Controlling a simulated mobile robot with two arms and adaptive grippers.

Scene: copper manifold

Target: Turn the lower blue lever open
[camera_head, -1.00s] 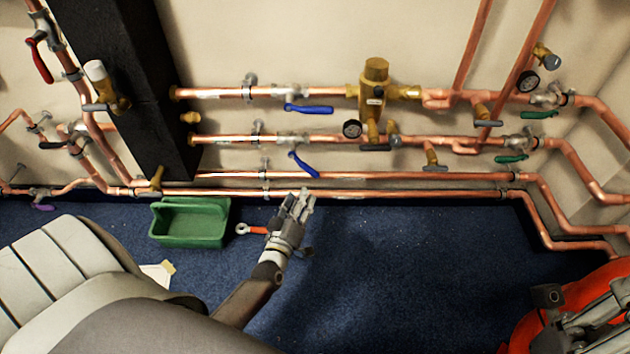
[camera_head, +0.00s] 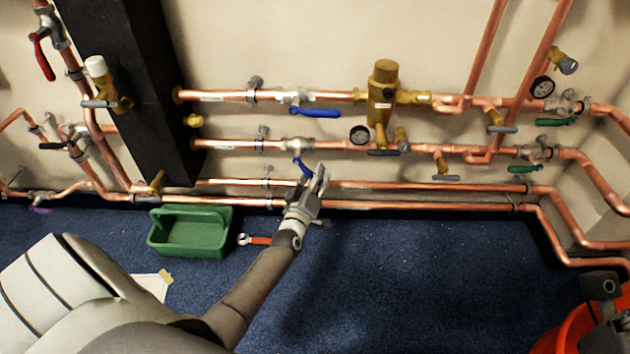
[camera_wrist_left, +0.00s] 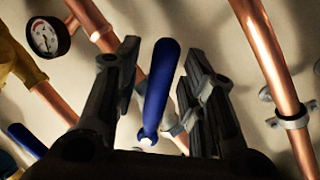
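The lower blue lever (camera_head: 303,170) hangs slanted down and right from its valve (camera_head: 297,146) on the middle copper pipe. My left gripper (camera_head: 319,181) is at this lever and partly covers its end in the head view. In the left wrist view the lower blue lever (camera_wrist_left: 160,85) lies between the two open fingers (camera_wrist_left: 155,95), with a visible gap on each side. It is not clamped. Part of my right arm (camera_head: 603,290) shows at the lower right; its fingers cannot be made out.
The upper blue lever (camera_head: 315,112) sits on the pipe above. A pressure gauge (camera_head: 359,135) and brass valve (camera_head: 383,90) are to the right. The lowest pipes (camera_head: 420,187) run just behind my left gripper. A green tray (camera_head: 165,251) and a red-handled wrench (camera_head: 258,240) lie on the floor.

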